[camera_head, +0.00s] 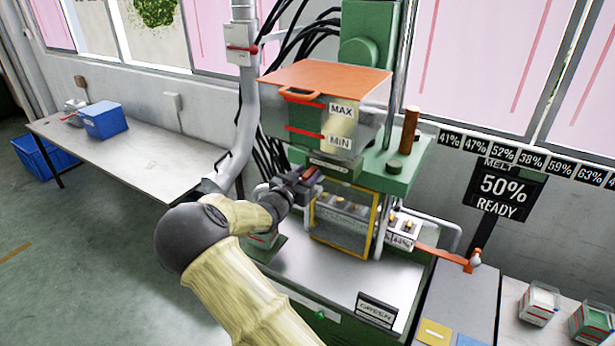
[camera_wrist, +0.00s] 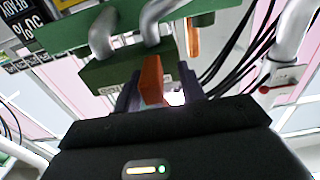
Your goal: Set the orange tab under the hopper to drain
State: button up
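The hopper (camera_head: 375,103) is a clear box with an orange lid and MAX and MIN labels, on the green machine in the head view. The orange tab (camera_head: 309,173) is under it, beside the green block. In the wrist view the orange tab (camera_wrist: 151,78) stands upright in the picture against the green block. My gripper (camera_head: 298,182) reaches it from the left. In the wrist view my gripper (camera_wrist: 161,92) has one dark finger on each side of the tab. A bright gap shows between the tab and the right finger; contact at the left finger is unclear.
A yellow-framed guard (camera_head: 374,222) stands below the hopper. A sign (camera_head: 502,190) reads MELT 50% READY. An orange lever (camera_head: 447,257) sticks out at the right. A table with a blue bin (camera_head: 105,120) stands at the left. Dark cables and a grey pipe run behind my arm.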

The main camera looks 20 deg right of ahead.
jog(key=shift+s+f, duration=0.1)
jog(key=shift+s+a+f, duration=0.1)
jog(key=shift+s+a, duration=0.1)
jog(key=shift+a, duration=0.05)
jog(key=b+v, duration=0.5)
jog(key=v, duration=1.1)
jog(key=shift+s+a, duration=0.25)
jog(key=shift+a, duration=0.05)
